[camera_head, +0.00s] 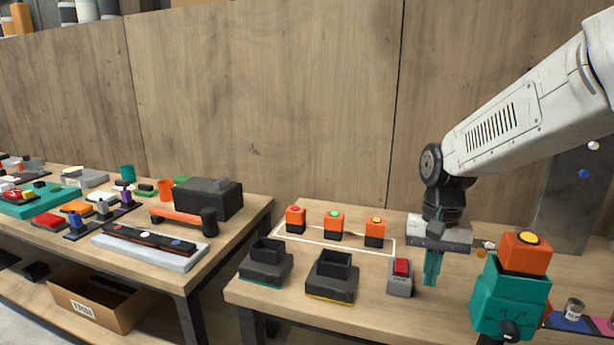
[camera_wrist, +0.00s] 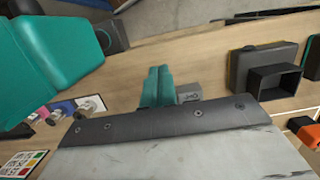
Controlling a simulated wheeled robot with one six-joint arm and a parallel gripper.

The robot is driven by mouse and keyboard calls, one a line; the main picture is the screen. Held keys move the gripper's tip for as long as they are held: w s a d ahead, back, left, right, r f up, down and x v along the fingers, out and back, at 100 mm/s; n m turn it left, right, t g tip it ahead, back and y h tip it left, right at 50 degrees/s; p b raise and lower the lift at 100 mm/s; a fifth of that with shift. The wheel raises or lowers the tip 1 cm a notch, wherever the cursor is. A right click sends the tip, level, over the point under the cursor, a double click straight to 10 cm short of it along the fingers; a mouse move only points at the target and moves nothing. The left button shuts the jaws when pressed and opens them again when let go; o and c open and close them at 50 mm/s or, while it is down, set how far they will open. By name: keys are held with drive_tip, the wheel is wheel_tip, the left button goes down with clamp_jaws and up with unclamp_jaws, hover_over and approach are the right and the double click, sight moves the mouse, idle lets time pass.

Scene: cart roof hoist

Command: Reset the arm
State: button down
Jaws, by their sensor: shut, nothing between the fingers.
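My white arm reaches in from the upper right in the head view. My gripper (camera_head: 432,270) points down over the right table with its two teal fingers together and nothing between them. In the wrist view the teal fingertips (camera_wrist: 158,84) also show side by side. A grey block with a red button (camera_head: 400,277) stands just left of the fingers. A teal box (camera_head: 510,300) topped by an orange block with a yellow button (camera_head: 524,252) stands right of the gripper. I cannot tell whether the fingertips touch the table.
Three orange button blocks (camera_head: 335,222) stand in a white outline at the back of the right table (camera_head: 300,300). Two dark open-topped holders (camera_head: 331,276) stand at the front. A left table (camera_head: 235,225) bears many small items. A wooden wall (camera_head: 270,90) closes the back.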

drive_tip(key=s+r+n+t, duration=0.35)
drive_tip(key=s+r, duration=0.25)
drive_tip(key=r, duration=0.3)
drive_tip(key=s+d+f, duration=0.1)
drive_tip(key=s, duration=0.7)
drive_tip(key=s+d+f, duration=0.2)
drive_tip(key=s, duration=0.7)
drive_tip(key=shift+h, duration=0.3)
